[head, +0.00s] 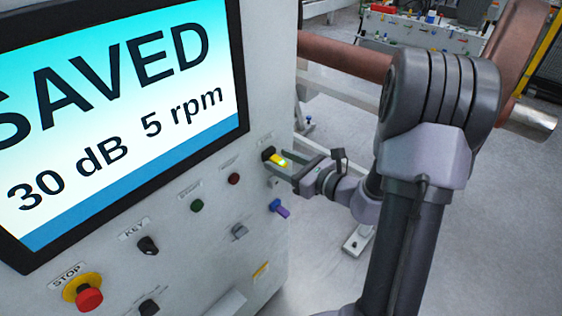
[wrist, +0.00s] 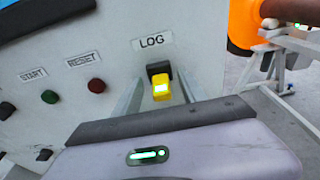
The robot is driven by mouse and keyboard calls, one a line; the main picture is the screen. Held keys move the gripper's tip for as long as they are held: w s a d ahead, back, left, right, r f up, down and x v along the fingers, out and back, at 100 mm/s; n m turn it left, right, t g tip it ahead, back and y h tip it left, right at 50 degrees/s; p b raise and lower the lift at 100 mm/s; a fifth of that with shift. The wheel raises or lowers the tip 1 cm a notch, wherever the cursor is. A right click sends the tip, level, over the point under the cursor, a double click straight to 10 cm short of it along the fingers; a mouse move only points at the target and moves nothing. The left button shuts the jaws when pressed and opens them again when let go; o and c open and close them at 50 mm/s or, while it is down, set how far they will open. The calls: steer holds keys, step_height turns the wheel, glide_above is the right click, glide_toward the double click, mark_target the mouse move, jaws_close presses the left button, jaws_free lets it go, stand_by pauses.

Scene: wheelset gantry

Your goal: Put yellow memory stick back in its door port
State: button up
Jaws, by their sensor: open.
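The yellow memory stick (head: 279,160) sits at the black door port (head: 268,153) on the right side of the cabinet front. In the wrist view the stick (wrist: 160,86) points out of the dark port (wrist: 158,68), below the LOG label, with a bright patch on its end. My gripper (head: 287,167) is at the stick, and its open fingers lie on either side of it. The wrist view shows a finger on each side of the stick (wrist: 159,97), with gaps between. How deep the stick sits in the port is hard to tell.
The cabinet panel (head: 190,255) carries a red STOP button (head: 88,297), a key switch (head: 147,245), green (head: 197,205) and red (head: 233,178) buttons, and a purple item (head: 280,208) below the port. A screen (head: 120,110) reads SAVED. Open floor lies to the right.

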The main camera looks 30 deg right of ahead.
mark_target(285, 166)
steer(key=shift+w+a, duration=0.15)
steer(key=shift+w, duration=0.15)
steer(key=shift+c, duration=0.2)
jaws_close()
steer(key=shift+s+d+f+b, duration=0.1)
steer(key=shift+s+d+b, duration=0.15)
steer(key=shift+s, duration=0.45)
steer(key=shift+s+d+f+b, duration=0.15)
steer(key=shift+s+d, duration=0.15)
steer(key=shift+s, duration=0.45)
steer(key=shift+s+d+b, duration=0.2)
steer(key=shift+s+d, duration=0.05)
steer(key=shift+s, duration=0.45)
